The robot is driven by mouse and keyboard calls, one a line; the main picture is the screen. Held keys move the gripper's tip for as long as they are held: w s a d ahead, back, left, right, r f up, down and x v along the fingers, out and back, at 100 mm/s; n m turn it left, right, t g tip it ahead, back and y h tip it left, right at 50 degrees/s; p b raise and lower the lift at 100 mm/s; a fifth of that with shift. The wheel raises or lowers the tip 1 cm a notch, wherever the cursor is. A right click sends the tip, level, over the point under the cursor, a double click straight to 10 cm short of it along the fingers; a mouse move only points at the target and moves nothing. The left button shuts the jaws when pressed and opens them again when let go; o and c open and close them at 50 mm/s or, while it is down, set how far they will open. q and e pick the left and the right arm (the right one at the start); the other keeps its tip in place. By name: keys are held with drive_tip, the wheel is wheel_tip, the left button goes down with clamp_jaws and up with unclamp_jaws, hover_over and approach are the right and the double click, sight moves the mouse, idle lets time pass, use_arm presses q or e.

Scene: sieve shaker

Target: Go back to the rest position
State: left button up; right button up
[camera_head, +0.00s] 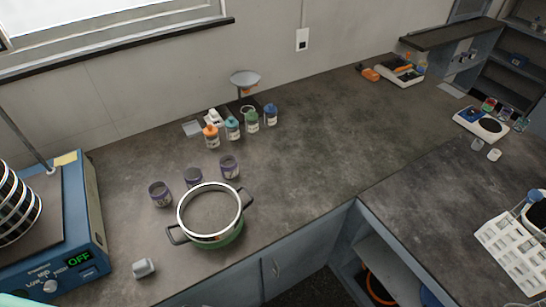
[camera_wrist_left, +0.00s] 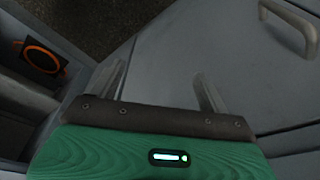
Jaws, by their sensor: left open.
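My left gripper (camera_wrist_left: 160,78) shows in the left wrist view, open and empty, over the floor and the grey cabinet front. It touches nothing there. Neither gripper shows in the head view. The blue sieve shaker (camera_head: 92,215) stands at the left of the bench and its display reads OFF. A stack of metal sieves (camera_head: 15,205) sits on it, cut off by the left edge. A round pan (camera_head: 222,240) with a pale rim, two dark handles and a green lower part stands near the bench's front edge.
Purple-lidded jars (camera_head: 160,193) stand behind the pan, with several bottles (camera_head: 233,128) farther back. A small grey object (camera_head: 144,268) lies near the front edge. The bench middle (camera_head: 325,140) is clear. A balance (camera_head: 483,124) and a white rack (camera_head: 512,255) are at right. A cabinet handle (camera_wrist_left: 290,22) is near.

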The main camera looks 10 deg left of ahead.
use_arm(q)
drive_tip(key=s+a+f+b, duration=0.1)
drive_tip(key=s+f+b, duration=0.1)
drive_tip(key=s+f, duration=0.8)
drive_tip(key=s+a+f+g+b, duration=0.1)
drive_tip(key=s+a+f+b, duration=0.1)
drive_tip(key=s+f, duration=0.8)
wheel_tip(320, 180, down, 7)
drive_tip(key=shift+a+f+b, duration=0.2)
drive_tip(key=shift+a+b, duration=0.1)
drive_tip(key=shift+b, duration=0.1)
